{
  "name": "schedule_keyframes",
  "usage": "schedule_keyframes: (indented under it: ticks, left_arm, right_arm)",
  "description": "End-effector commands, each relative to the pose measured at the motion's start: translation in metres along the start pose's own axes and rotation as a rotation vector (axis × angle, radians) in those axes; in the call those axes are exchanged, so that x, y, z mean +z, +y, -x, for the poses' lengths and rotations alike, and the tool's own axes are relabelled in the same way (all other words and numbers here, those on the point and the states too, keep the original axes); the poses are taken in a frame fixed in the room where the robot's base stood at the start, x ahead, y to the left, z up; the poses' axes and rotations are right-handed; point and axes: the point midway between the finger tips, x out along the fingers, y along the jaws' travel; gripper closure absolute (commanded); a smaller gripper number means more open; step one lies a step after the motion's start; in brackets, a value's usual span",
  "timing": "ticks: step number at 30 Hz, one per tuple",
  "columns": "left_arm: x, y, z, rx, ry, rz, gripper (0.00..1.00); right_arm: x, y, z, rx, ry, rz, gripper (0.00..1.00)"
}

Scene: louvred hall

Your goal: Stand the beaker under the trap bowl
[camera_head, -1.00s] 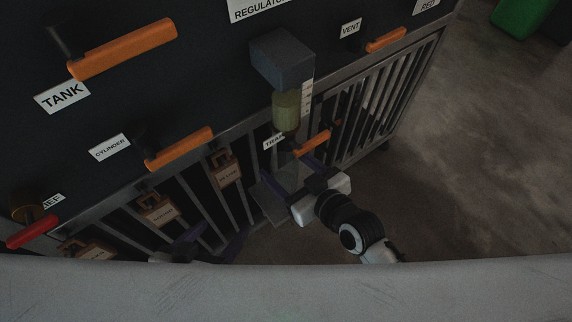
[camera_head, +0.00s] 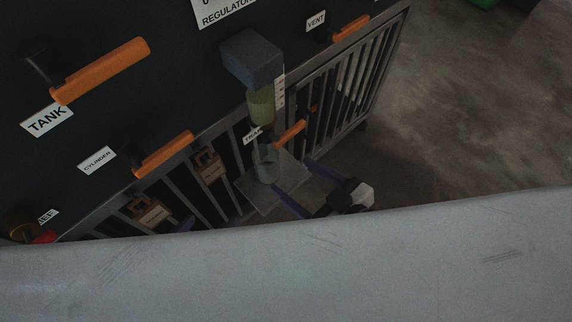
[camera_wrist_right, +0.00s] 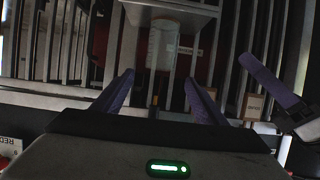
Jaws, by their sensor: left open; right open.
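The trap bowl (camera_head: 261,105) is a yellowish cup hanging under a grey block on the dark panel. The clear beaker (camera_head: 266,163) stands upright on a grey plate (camera_head: 262,200), below the bowl in the head view; how well it is centred I cannot tell. The beaker also shows in the right wrist view (camera_wrist_right: 163,45), beyond the fingertips. My right gripper (camera_head: 290,177) is open and empty, its fingers pointing at the beaker but apart from it. My left gripper (camera_head: 185,224) is mostly hidden behind the pale edge; a purple finger shows in the right wrist view (camera_wrist_right: 270,80).
An orange trap handle (camera_head: 290,133) sits close beside the beaker. A pale surface (camera_head: 300,265) fills the bottom of the head view.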

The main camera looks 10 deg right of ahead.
Motion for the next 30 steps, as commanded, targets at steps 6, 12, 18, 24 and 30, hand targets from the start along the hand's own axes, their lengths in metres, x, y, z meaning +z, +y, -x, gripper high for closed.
schedule_keyframes:
  ticks: [6, 12, 18, 24, 30]
  left_arm:
    - [0.000, -0.001, 0.000, -0.002, -0.002, -0.005, 0.30]
    - [-0.001, -0.002, 0.000, -0.002, -0.001, -0.006, 0.30]
    - [-0.002, -0.002, 0.000, -0.002, 0.002, -0.006, 0.30]
    - [-0.003, -0.002, 0.000, -0.002, 0.003, -0.006, 0.30]
    - [-0.003, -0.002, 0.000, -0.002, 0.004, -0.006, 0.30]
  right_arm:
    - [0.042, 0.015, 0.030, 0.123, -0.144, -0.160, 0.34]
    - [0.093, 0.035, 0.067, 0.276, -0.310, -0.315, 0.34]
    - [0.095, 0.036, 0.068, 0.281, -0.317, -0.317, 0.34]
    - [0.095, 0.035, 0.068, 0.279, -0.316, -0.316, 0.34]
    - [0.094, 0.035, 0.068, 0.279, -0.315, -0.316, 0.34]
